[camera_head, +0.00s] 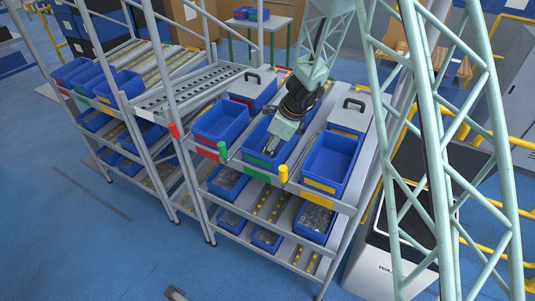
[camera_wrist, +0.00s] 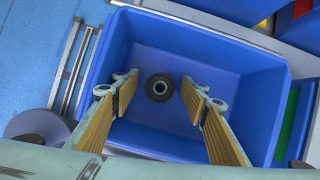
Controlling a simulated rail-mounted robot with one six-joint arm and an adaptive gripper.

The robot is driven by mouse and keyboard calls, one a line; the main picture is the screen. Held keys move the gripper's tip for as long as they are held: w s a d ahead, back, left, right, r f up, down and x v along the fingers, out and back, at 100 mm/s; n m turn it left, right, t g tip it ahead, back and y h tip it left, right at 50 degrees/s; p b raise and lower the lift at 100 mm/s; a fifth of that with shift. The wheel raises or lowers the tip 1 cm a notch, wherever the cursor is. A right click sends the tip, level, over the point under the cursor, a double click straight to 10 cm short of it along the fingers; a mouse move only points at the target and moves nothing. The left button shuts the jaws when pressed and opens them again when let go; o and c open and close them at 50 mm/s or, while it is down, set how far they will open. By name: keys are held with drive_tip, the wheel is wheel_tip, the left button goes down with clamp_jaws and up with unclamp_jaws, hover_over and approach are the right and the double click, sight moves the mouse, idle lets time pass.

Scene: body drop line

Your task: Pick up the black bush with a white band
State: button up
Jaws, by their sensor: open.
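In the wrist view a small dark round bush (camera_wrist: 160,87) lies on the floor of a blue bin (camera_wrist: 215,60), with its round middle facing up. I cannot make out a white band on it clearly. My gripper (camera_wrist: 158,82) is open, with one finger to the left of the bush and one to the right, not touching it. In the head view my gripper (camera_head: 271,145) reaches down into the middle blue bin (camera_head: 262,161) on the top shelf; the bush cannot be seen there.
Blue bins stand on either side, one at the left (camera_head: 221,122) and one at the right (camera_head: 331,163). A grey lidded box (camera_head: 347,115) stands behind the right bin. Rack posts and rails frame the shelf. Lower shelves hold several blue bins of parts.

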drive_tip(key=shift+c, duration=0.7)
drive_tip(key=c, duration=0.9)
drive_tip(key=shift+r, duration=0.1)
drive_tip(key=shift+r+p, duration=1.15)
drive_tip(key=shift+r, duration=3.8)
